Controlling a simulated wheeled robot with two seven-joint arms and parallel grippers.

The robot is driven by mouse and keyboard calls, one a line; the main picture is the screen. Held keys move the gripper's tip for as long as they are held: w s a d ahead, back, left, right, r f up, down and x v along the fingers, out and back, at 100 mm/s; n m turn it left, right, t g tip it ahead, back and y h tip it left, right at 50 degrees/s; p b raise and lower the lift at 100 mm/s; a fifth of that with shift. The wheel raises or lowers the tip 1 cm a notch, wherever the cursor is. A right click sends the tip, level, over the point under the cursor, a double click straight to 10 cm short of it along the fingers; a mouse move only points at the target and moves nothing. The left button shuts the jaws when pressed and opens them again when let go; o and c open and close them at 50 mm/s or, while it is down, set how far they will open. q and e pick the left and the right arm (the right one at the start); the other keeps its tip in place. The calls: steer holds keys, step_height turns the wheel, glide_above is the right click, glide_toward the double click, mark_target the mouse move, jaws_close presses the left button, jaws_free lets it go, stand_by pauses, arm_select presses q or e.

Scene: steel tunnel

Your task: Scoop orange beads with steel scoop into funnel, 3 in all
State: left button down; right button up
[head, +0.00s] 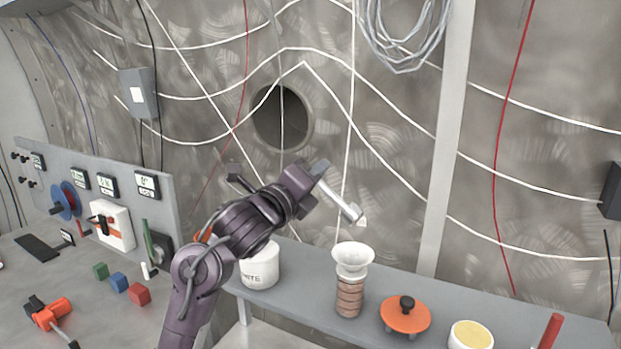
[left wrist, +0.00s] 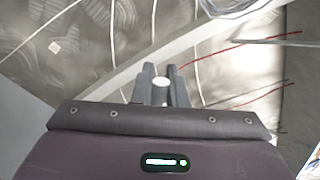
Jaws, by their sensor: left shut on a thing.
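My left gripper (head: 316,172) is shut on the steel scoop (head: 338,196), a grey bar with a pale end, in the head view. The scoop slants down to the right, and its end is in the air above the white funnel (head: 352,261), apart from it. The funnel sits upright on a reddish-brown ringed column (head: 349,297) on the shelf. In the left wrist view my gripper fingers (left wrist: 162,88) close around a pale piece of the scoop (left wrist: 161,82). I cannot make out any orange beads. My right gripper is not in view.
A white lettered tub (head: 260,268) stands left of the funnel, partly behind my arm. An orange lid-like disc with a black knob (head: 405,315) and a cup with yellow contents (head: 471,335) are to the right. The grey shelf (head: 530,330) runs along the wall.

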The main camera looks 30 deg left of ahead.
arm_select(q)
steer(key=d+r+m+g+h+p, duration=0.1)
steer(key=d+r+m+p, duration=0.3)
steer(key=d+r+m, duration=0.4)
steer(key=shift+d+r+m+g+p, duration=0.35)
steer(key=shift+r+m+g, duration=0.15)
steer(key=shift+m, duration=1.3)
steer(key=shift+s, duration=0.1)
stand_by(0.5)
